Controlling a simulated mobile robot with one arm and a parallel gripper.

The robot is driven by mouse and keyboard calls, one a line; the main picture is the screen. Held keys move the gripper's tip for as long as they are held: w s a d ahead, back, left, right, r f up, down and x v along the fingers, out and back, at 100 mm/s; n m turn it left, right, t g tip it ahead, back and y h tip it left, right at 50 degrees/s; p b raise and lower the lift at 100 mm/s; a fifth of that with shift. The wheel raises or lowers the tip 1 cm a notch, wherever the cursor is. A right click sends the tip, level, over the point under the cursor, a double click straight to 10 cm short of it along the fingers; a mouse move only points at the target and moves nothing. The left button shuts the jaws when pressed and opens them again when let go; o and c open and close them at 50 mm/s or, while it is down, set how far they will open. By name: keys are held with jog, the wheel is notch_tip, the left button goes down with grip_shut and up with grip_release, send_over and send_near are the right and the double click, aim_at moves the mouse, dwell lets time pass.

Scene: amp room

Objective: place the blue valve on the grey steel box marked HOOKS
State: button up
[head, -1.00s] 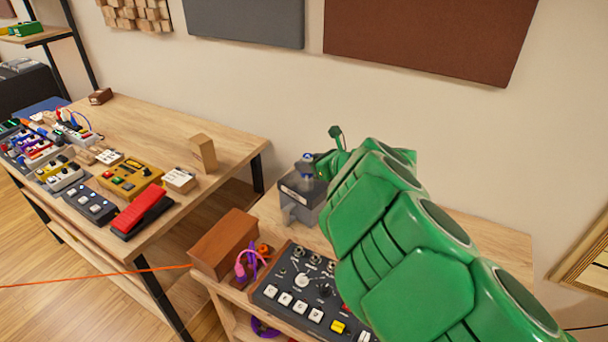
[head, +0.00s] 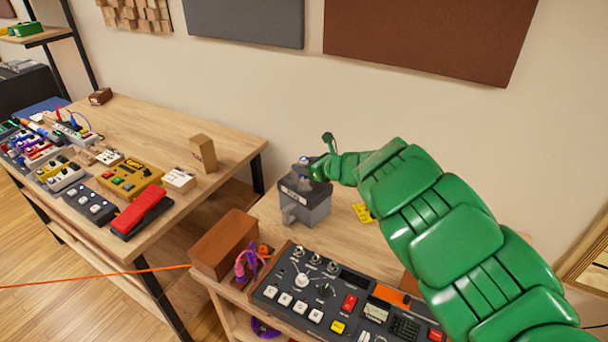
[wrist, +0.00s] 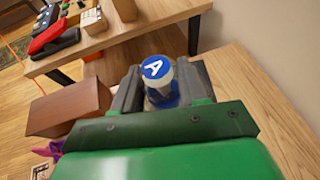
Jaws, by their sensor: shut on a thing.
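The blue valve (wrist: 158,70) has a round blue cap with a white letter A. It sits between the two fingers of my gripper (wrist: 160,88) in the wrist view. The gripper (head: 312,170) is shut on it at the top of the grey steel box (head: 303,207). In the head view the valve shows only as a small blue and grey shape (head: 303,160) at the box top. I cannot tell whether it touches the box. The box's label is too small to read.
A brown block (head: 223,244) and a black control panel (head: 310,290) stand in front of the box on the same table. The left table (head: 150,130) holds several pedals. A wall stands close behind.

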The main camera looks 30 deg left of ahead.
jog(key=shift+w+a+f, duration=0.3)
jog(key=shift+f, duration=0.15)
jog(key=shift+w+a+f, duration=0.25)
jog(key=shift+w+f, duration=0.05)
jog(key=shift+f, duration=1.65)
jog(key=o, duration=1.1)
jog(key=shift+f, duration=0.1)
jog(key=shift+d+r, duration=0.15)
jog(key=shift+r, duration=0.05)
jog(key=shift+v, duration=5.9)
